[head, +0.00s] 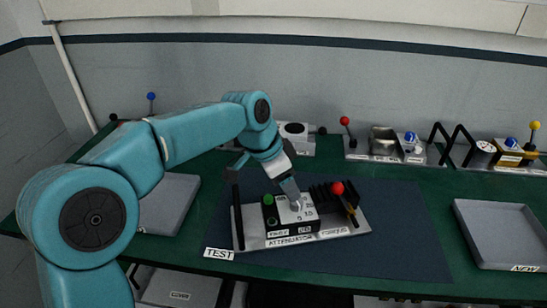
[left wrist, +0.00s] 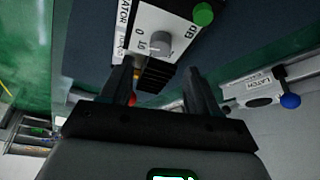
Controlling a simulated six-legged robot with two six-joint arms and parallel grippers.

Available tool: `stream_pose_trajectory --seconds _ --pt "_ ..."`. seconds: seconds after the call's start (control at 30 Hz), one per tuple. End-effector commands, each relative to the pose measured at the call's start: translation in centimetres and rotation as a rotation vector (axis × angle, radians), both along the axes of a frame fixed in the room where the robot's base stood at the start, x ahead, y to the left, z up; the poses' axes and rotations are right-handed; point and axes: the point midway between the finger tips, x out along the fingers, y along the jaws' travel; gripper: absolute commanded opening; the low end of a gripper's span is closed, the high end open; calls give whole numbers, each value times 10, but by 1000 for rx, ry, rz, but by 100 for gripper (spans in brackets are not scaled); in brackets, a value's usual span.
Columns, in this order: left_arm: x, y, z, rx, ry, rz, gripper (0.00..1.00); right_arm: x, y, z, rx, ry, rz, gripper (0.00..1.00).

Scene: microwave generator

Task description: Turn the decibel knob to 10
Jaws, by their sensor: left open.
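The decibel knob (left wrist: 160,42) is a grey round knob on the white top face of the attenuator box (left wrist: 180,22), with "dB" and number marks printed around it. Which mark it points at is not clear to me. In the head view the attenuator box (head: 300,226) stands on a grey base plate on the dark mat, and the knob is partly hidden by my gripper. My left gripper (left wrist: 160,88) is open, its two fingers apart, with the knob beyond the fingertips and between their lines. I see nothing held in it. My right gripper is in neither view.
A green button (head: 268,199) sits on the box beside the knob. A red-tipped lever (head: 337,188) and black fins stand to its right. A grey tray (head: 500,235) lies at the right. Other fixtures line the back. The mat's right part is clear.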

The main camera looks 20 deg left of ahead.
Motion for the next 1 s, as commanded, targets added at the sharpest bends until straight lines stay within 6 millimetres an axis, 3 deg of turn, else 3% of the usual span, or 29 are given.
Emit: stream_pose_trajectory --seconds 0.03,0.2,0.4,1.0 --pt "-3 4 15 -1 -6 2 61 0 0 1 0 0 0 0" --pt "-15 15 54 -1 -5 1 61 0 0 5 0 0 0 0" --pt "-24 24 82 0 -3 1 61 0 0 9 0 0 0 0" --pt "-33 29 88 23 22 -31 61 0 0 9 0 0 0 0"
